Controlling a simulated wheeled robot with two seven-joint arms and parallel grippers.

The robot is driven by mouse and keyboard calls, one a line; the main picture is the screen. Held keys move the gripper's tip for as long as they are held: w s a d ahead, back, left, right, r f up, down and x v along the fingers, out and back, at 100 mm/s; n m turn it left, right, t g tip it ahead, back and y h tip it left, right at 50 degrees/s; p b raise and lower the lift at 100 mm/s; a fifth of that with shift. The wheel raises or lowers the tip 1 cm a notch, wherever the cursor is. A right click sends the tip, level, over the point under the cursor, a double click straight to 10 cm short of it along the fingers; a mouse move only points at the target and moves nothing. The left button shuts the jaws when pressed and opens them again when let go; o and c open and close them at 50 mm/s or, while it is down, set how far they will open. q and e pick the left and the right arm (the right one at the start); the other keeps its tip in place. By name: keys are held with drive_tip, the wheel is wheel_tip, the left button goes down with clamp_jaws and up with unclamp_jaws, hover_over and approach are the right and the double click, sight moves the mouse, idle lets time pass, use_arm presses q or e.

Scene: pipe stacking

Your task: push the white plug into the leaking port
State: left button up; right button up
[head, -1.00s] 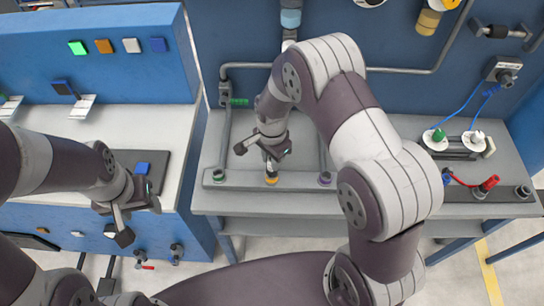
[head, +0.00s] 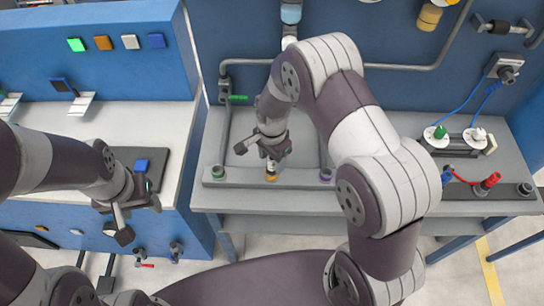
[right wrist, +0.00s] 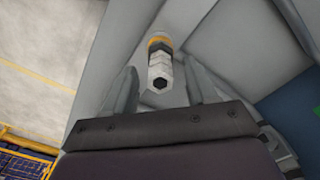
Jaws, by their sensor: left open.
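The white plug (right wrist: 159,70), with a dark hexagonal end, stands in the yellow-ringed port (head: 271,177) on the grey rail of the bench. In the right wrist view the yellow ring (right wrist: 160,42) shows just beyond the plug. My right gripper (right wrist: 159,70) is open, with one finger on each side of the plug and a visible gap to each. In the head view my right gripper (head: 270,158) is just above this port and partly covers the plug. How deep the plug sits is unclear. My left gripper (head: 130,220) is open and empty at the left, away from the port.
A green-ringed port (head: 218,173) and a purple-ringed port (head: 325,175) sit on the same rail. Grey pipes (head: 227,130) rise behind. A dark mat with a blue block (head: 141,166) lies on the left counter. Red and blue connectors (head: 487,183) are at the right.

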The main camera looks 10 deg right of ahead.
drive_tip(key=shift+r, duration=0.1)
wheel_tip(320, 180, up, 12)
drive_tip(key=r+b, duration=0.1)
drive_tip(key=b, duration=0.1)
drive_tip(key=s+d+n, duration=0.2)
drive_tip(key=s+n, duration=0.4)
drive_tip(key=s, duration=0.1)
drive_tip(key=s+d+n+t, duration=0.1)
drive_tip(key=s+d+n, duration=0.2)
drive_tip(key=s+n, duration=0.3)
drive_tip(key=shift+s+d+n, duration=0.3)
drive_tip(key=shift+s, duration=0.15)
drive_tip(key=shift+f, duration=0.15)
